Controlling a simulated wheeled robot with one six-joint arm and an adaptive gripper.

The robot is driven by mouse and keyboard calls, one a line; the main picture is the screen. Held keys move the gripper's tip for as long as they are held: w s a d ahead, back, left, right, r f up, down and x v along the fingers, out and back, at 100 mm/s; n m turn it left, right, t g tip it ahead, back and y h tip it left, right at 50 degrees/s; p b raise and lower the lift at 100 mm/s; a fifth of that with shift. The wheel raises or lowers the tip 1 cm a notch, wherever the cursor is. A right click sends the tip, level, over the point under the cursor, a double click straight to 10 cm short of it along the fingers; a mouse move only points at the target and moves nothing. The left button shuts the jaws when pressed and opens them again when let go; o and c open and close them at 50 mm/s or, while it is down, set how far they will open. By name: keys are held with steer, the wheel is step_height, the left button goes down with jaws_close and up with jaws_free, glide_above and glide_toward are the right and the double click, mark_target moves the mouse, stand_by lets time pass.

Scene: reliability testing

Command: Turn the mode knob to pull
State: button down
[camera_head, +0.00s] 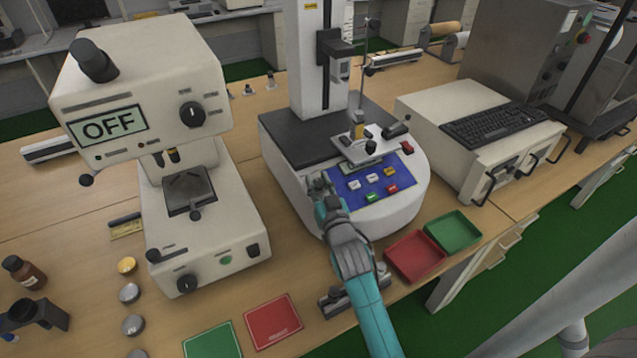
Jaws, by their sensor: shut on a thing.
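The tester (407,207) is a white rounded base with a tall column and a blue control panel (345,187) on its front. The panel carries several small white, yellow, red and green buttons. My gripper (318,184) is at the left end of this panel, shut on a small part there, which I take to be the mode knob. The fingers hide the knob, so its pointer and marks cannot be read. My teal and grey arm reaches up to it from the front edge of the table.
A white machine (146,75) with an OFF display and a black dial stands at the left. A red tray (415,257) and a green tray (453,231) lie close right of my arm. A keyboard (502,123) rests on a cream case. Red and green mats lie in front.

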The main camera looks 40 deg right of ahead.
stand_by(0.3)
steer(key=c, duration=0.8)
jaws_free()
steer(key=r+v, duration=0.1)
steer(key=v, duration=1.1)
steer(key=shift+f, duration=0.45)
